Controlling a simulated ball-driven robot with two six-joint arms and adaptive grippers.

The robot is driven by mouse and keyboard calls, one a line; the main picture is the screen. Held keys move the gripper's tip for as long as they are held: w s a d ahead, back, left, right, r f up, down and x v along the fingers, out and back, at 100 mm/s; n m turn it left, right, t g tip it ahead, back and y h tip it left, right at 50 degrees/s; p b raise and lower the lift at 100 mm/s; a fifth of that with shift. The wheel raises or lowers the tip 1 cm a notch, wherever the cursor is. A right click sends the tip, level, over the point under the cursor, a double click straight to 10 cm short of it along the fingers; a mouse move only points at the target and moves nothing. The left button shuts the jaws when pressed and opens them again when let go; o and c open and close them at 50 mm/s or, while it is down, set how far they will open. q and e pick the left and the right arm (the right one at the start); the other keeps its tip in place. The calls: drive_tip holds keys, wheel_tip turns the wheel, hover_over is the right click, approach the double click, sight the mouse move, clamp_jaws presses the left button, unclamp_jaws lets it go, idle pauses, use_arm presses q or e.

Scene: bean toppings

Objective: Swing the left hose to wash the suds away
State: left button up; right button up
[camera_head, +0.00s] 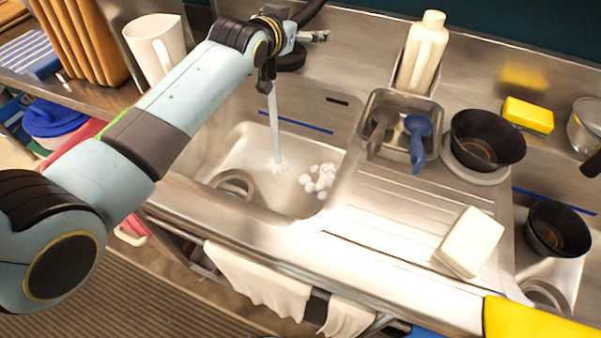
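My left arm reaches in from the left over the sink, and its gripper (272,45) is at the dark left hose. I cannot tell whether the fingers are closed around the hose, because arm and hose overlap. The dark nozzle (267,75) points down, and a water stream (275,120) falls from it into the left sink basin (235,150). White suds (318,178) lie in a clump on the basin floor, right of the stream. A smaller white patch (278,163) shows where the water lands; I cannot tell foam from splash. My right gripper is not in view.
A metal holder (377,105) with utensils and a white bottle (425,50) stand right of the basin. Dark bowls (487,138), a yellow sponge (528,115) and a white block (470,242) are farther right. A white jug (155,48) stands at left.

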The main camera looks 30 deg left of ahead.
use_arm(q)
drive_tip(key=d, duration=0.6)
drive_tip(key=shift+s+d, duration=0.25)
drive_tip(key=shift+d, duration=0.1)
idle(0.4)
